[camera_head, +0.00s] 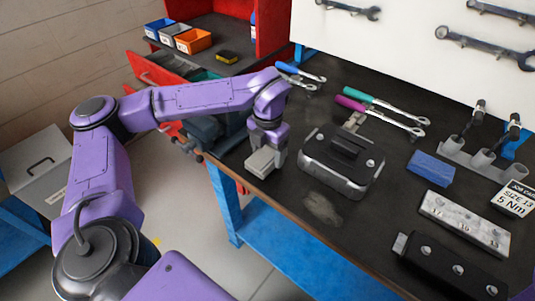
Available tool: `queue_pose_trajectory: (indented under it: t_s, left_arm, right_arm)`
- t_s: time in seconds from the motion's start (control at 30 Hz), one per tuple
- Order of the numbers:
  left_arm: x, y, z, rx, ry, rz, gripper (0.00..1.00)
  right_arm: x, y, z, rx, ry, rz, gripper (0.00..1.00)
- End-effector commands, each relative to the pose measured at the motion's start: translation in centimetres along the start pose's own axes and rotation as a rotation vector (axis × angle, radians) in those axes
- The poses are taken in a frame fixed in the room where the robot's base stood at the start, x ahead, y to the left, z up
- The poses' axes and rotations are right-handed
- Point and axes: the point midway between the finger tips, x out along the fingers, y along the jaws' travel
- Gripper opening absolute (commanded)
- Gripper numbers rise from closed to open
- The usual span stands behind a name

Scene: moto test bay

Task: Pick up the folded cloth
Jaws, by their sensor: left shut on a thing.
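My left gripper (265,158) points down over the near left edge of the dark workbench. It is shut on a small pale grey, flat-sided thing, which looks like the folded cloth (260,163). The fingers hide part of it. Whether its underside touches the bench or is just above it, I cannot tell. My right gripper is not in view.
A dark metal case (342,164) stands just right of the left gripper. A blue block (432,168), a numbered socket rail (465,222) and ratchets (385,110) lie farther right. A dusty patch (322,210) marks the bench's front. A red cabinet (272,25) stands behind.

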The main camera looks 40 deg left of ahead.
Motion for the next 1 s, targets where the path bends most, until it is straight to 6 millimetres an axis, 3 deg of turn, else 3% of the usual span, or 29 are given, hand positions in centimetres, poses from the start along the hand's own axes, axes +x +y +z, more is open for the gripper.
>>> queue_pose_trajectory:
  t_s: [0.2, 0.43, 0.6, 0.7, 1.0]
  left_arm:
    - [-2.9, 0.0, 0.0, 0.000, -0.010, 0.001, 0.42]
    - [-9.0, -1.2, -5.4, 0.002, -0.010, 0.001, 0.42]
    - [-10.8, -2.3, -10.2, 0.003, -0.007, 0.001, 0.42]
    - [-11.7, -2.7, -12.0, 0.002, -0.004, 0.001, 0.42]
    - [-12.7, -3.1, -13.7, 0.001, 0.000, 0.000, 0.42]
  right_arm:
    - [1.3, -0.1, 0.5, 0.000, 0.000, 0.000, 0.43]
    - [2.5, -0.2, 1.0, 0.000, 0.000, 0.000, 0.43]
    - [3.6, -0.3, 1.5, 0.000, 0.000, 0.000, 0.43]
    - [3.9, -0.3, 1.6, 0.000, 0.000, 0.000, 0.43]
    - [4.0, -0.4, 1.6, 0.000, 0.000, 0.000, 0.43]
